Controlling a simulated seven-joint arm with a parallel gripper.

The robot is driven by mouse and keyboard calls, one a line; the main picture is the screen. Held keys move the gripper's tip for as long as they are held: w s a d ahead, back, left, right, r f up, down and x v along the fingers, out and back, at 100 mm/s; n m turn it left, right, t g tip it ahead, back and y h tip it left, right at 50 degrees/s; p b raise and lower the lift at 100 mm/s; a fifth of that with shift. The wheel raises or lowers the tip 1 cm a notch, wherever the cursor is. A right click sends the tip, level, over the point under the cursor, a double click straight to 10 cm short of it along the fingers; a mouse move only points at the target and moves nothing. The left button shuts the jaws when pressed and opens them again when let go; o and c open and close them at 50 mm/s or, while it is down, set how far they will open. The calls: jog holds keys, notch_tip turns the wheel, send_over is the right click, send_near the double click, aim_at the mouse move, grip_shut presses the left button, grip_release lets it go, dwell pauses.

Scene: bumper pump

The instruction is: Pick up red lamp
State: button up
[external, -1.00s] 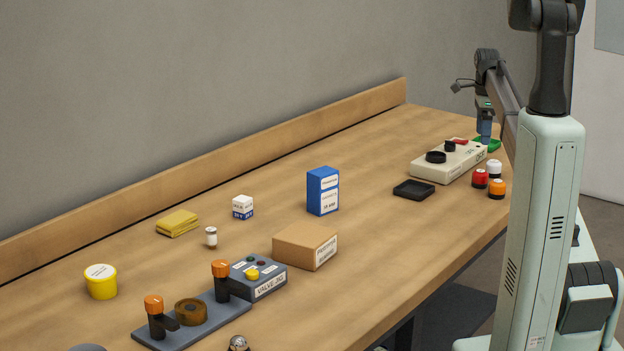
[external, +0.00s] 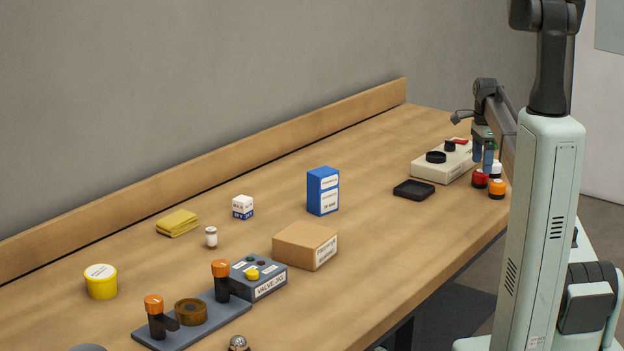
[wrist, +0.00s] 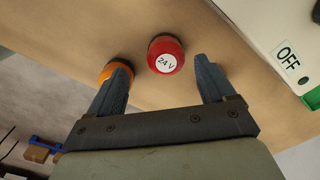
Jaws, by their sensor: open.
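The red lamp (wrist: 166,57) is a short round piece with a white "24 V" label on top. In the wrist view it lies just beyond and between the two open fingers of my gripper (wrist: 165,82), with nothing held.
A white lamp (external: 495,169) stands beside the red one. The cream control box (external: 430,170), with an "OFF" label in the wrist view, is close by, and a black tray (external: 413,190) lies in front of it. The table's edge is near the lamps.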

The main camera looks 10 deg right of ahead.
aim_at(480, 175)
jog(key=shift+w+f, duration=0.2)
jog(key=shift+f, duration=1.15)
jog(key=shift+w+f, duration=0.2)
jog(key=shift+f, duration=1.15)
jog(key=shift+c, duration=0.3)
jog(key=c, duration=1.1)
